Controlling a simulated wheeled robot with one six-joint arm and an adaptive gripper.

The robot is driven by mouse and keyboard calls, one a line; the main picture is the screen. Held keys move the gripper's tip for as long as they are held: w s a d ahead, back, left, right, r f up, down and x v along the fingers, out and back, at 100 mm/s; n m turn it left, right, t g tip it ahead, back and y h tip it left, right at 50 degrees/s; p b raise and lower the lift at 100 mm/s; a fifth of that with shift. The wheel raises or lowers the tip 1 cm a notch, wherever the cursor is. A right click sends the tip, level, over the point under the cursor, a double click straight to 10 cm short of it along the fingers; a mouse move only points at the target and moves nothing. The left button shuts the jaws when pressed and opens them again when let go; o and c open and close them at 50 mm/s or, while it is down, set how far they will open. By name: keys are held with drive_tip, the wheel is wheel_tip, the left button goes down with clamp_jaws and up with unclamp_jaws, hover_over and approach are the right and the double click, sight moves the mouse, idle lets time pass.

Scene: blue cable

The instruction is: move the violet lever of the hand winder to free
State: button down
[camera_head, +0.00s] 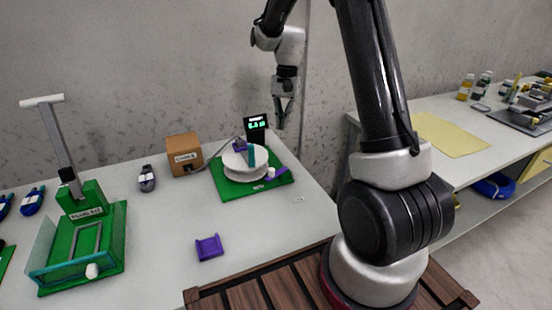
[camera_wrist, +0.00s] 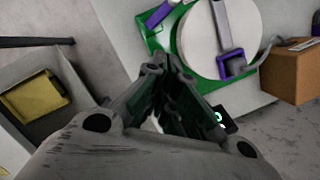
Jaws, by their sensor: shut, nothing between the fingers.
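A violet lever (camera_head: 277,174) sticks out at the base's right side. In the wrist view a violet bar (camera_wrist: 159,14) shows at the base's edge, and a second violet piece (camera_wrist: 231,64) lies over the white disc. My gripper (camera_head: 281,124) is shut and empty, pointing down in the air above and behind the winder's right side. Its fingers (camera_wrist: 166,72) show in the wrist view, apart from the winder.
A small display (camera_head: 256,123) stands behind the winder. A brown box (camera_head: 185,154) and a grey handheld device (camera_head: 147,178) are to its left. A green fixture (camera_head: 115,245) stands front left. A violet holder (camera_head: 209,247) lies in front, with bare table around it.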

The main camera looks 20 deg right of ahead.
drive_tip(key=shift+m, duration=0.4)
drive_tip(key=x, duration=0.6)
drive_tip(key=s+x, duration=0.1)
drive_tip(key=x, duration=0.3)
drive_tip(key=shift+w+a+r, duration=0.1)
drive_tip(key=shift+r, duration=0.05)
drive_tip(key=shift+s+a, duration=0.85)
drive_tip(key=shift+s, duration=0.05)
drive_tip(key=shift+s+a, duration=0.5)
drive_tip(key=shift+s, duration=0.05)
